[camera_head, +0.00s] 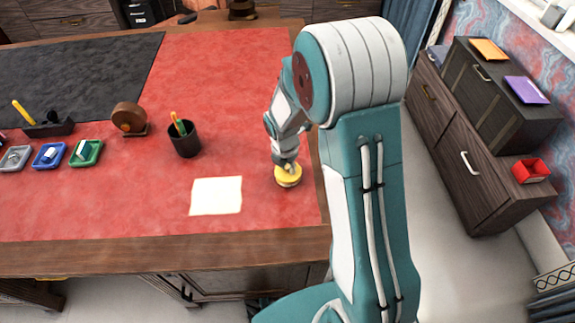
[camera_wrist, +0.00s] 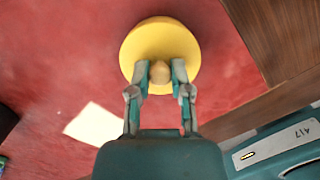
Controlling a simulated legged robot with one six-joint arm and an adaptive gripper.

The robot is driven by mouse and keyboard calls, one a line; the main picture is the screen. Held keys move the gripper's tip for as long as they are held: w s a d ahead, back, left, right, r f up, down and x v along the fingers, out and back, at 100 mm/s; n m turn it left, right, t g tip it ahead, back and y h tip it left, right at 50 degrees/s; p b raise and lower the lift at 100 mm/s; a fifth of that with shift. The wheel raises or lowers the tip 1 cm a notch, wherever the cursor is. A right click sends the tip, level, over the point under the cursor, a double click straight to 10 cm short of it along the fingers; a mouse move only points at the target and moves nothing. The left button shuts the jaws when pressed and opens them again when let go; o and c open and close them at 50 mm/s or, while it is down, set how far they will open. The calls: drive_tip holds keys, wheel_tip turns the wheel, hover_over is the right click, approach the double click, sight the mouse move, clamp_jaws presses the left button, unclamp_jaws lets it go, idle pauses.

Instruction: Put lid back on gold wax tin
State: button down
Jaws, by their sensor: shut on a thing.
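A round yellow lid (camera_wrist: 160,37) with a small tan knob (camera_wrist: 161,73) fills the upper middle of the wrist view. My gripper (camera_wrist: 160,76) is shut on the knob, one finger on each side. In the head view, the lid (camera_head: 289,181) shows at the right part of the red desk top, below my gripper (camera_head: 287,168). A gold rim shows under the yellow top there. The tin is not seen apart from the lid. I cannot tell whether the lid sits on the tin or is held just above it.
A cream paper sheet (camera_head: 216,196) lies left of the lid. A black pen cup (camera_head: 184,140) and a round wooden thing (camera_head: 129,118) stand farther left, with several small coloured trays beyond. The wooden desk edge (camera_head: 180,256) is near. Red leather around the lid is clear.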

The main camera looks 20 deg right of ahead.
drive_tip(key=shift+f, duration=0.1)
idle(0.7)
unclamp_jaws()
idle(0.3)
drive_tip(key=shift+r, duration=3.55)
clamp_jaws()
drive_tip(key=shift+f, duration=2.7)
